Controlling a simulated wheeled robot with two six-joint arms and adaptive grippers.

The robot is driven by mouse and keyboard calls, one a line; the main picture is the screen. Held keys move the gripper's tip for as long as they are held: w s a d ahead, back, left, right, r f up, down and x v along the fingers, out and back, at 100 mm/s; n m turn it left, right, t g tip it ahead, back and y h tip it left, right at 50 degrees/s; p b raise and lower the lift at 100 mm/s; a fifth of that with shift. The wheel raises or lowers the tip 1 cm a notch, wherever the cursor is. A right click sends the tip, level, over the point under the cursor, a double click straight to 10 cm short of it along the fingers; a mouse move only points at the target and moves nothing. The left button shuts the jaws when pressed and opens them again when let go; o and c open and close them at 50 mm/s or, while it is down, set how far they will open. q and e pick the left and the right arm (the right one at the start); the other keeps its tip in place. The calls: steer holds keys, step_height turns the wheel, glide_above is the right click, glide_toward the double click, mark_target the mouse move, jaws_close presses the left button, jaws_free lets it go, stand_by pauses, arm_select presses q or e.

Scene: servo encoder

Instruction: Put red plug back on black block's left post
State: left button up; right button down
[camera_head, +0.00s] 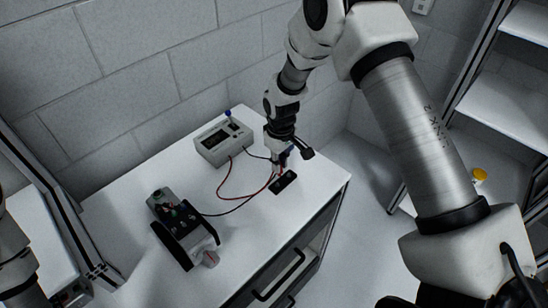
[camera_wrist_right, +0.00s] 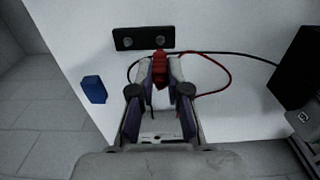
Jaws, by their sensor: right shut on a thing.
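The black block (camera_head: 283,182) lies on the white table near its right edge. My right gripper (camera_head: 279,158) is just behind the block in the head view. In the wrist view the right gripper (camera_wrist_right: 160,82) is shut on the red plug (camera_wrist_right: 160,66), whose tip is close to the block's right-hand post. I cannot tell whether plug and block touch. A red wire (camera_head: 244,197) loops from the gripper area to the meter. My left gripper is out of view.
A grey meter box (camera_head: 224,143) stands behind, to the left. A wheeled device (camera_head: 184,228) sits at front left, with a black wire (camera_head: 232,211) running right. A blue piece (camera_wrist_right: 94,88) shows left of the gripper.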

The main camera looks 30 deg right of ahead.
mark_target(279, 175)
steer(key=shift+s+f, duration=0.15)
steer(key=shift+f, duration=0.3)
steer(key=f+b, duration=0.1)
steer(key=w+f+b, duration=0.1)
steer(key=shift+a+f, duration=0.2)
steer(key=shift+f, duration=0.1)
steer(key=shift+f+b, duration=0.35)
steer(key=shift+s+d+f+b, duration=0.1)
steer(key=shift+s+f+b, duration=0.2)
steer(key=shift+f+b, duration=0.35)
steer(key=shift+s+f, duration=0.1)
steer(key=shift+f, duration=0.4)
steer(key=shift+w+r+t, duration=0.2)
steer(key=shift+w+t, duration=0.1)
steer(key=shift+w, duration=0.15)
steer(key=shift+w, duration=0.1)
